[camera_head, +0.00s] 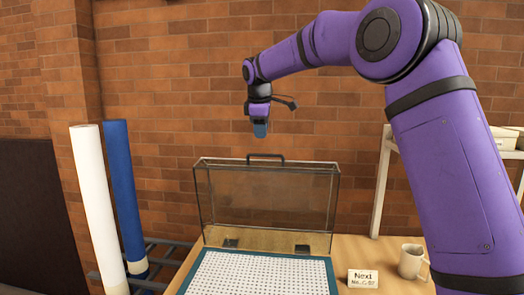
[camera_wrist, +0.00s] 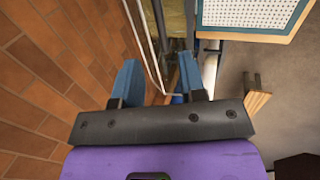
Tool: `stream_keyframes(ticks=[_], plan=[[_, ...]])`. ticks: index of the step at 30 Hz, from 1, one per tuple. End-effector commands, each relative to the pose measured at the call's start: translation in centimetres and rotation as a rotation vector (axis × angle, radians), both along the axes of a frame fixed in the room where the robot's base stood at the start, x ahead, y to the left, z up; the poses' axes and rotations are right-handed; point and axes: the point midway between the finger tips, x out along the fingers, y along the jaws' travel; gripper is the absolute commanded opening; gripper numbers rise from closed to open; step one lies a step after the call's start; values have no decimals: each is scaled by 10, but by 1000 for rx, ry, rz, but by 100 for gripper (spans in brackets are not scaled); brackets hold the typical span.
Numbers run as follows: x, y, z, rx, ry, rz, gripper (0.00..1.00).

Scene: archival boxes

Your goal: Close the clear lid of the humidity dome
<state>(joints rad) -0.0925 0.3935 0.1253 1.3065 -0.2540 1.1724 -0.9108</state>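The humidity dome's clear lid (camera_head: 268,198) stands raised, its dark-edged transparent panel upright at the back of the base (camera_head: 192,277). A dark handle (camera_head: 265,157) is on the lid's top edge, and two dark hinges show at its bottom. The base has a teal rim and a white perforated sheet; part of it also shows at the upper right of the wrist view (camera_wrist: 285,37). My gripper (camera_head: 260,130) hangs above the handle, apart from it. In the wrist view my gripper's blue fingers (camera_wrist: 159,82) are spread with nothing held; thin pale edges, perhaps the lid's, run behind them.
The dome stands on a wooden table (camera_head: 345,245) against a brick wall (camera_head: 190,60). A card (camera_head: 363,279) and a mug (camera_head: 411,262) stand right of the base. White (camera_head: 98,205) and blue (camera_head: 125,190) rolls stand at left. A shelf (camera_head: 505,160) is behind my arm.

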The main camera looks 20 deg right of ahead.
Motion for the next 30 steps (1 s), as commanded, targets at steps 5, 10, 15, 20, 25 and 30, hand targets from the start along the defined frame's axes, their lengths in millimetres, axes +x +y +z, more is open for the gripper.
stream_keyframes(ticks=[5,10,15,20,25,30], plan=[[10,-4,-33,0,4,-2,38],[18,-8,-57,1,3,-1,38],[23,-10,-72,1,1,-1,38],[25,-10,-77,0,0,-1,38],[25,-10,-77,0,0,-1,38],[25,-10,-77,0,0,-1,13]])
